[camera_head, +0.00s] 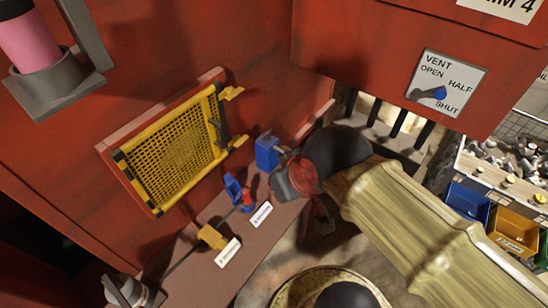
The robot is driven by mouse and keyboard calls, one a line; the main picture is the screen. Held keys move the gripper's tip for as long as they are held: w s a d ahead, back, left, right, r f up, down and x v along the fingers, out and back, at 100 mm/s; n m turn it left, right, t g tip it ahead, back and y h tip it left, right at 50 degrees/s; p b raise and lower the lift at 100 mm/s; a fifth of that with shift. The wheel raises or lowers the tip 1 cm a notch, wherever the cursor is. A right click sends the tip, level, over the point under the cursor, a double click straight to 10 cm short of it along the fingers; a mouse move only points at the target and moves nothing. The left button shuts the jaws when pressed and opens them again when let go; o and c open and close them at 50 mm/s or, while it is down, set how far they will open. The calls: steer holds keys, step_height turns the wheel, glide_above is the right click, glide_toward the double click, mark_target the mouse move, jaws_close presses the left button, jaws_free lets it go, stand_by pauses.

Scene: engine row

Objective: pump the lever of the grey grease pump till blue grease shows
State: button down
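I cannot pick out the grey grease pump for certain. A grey and white piece (128,292) stands at the lower left edge, partly cut off. My arm comes in from the lower right in a pale ribbed sleeve. My gripper (292,186) is at its far end, above the right part of the brown ledge, small and partly hidden by the arm's dark and red parts. Its fingers are not clear, nor whether it touches anything. No blue grease can be made out.
On the ledge (190,274) are a blue box (267,153), small blue (232,188) and red (248,201) pieces, a yellow block (212,237) and white labels. A yellow mesh guard (175,150) is on the red wall. A vent dial (446,84) and bins (466,201) are at right.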

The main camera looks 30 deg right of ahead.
step_height(320, 180, down, 8)
steer(key=b, duration=0.7)
steer(key=shift+f, duration=0.25)
steer(key=shift+a, duration=0.1)
stand_by(0.3)
steer(key=s+a+f+b, duration=0.1)
steer(key=s+a+b, duration=0.1)
steer(key=a, duration=1)
steer(key=s+a+f+b, duration=0.1)
steer(key=s+a+b, duration=0.2)
steer(key=a, duration=1)
steer(key=s+a+f+b, duration=0.1)
steer(key=s+a+b, duration=0.1)
steer(key=a, duration=1.1)
steer(key=shift+s, duration=0.75)
steer(key=shift+d, duration=0.1)
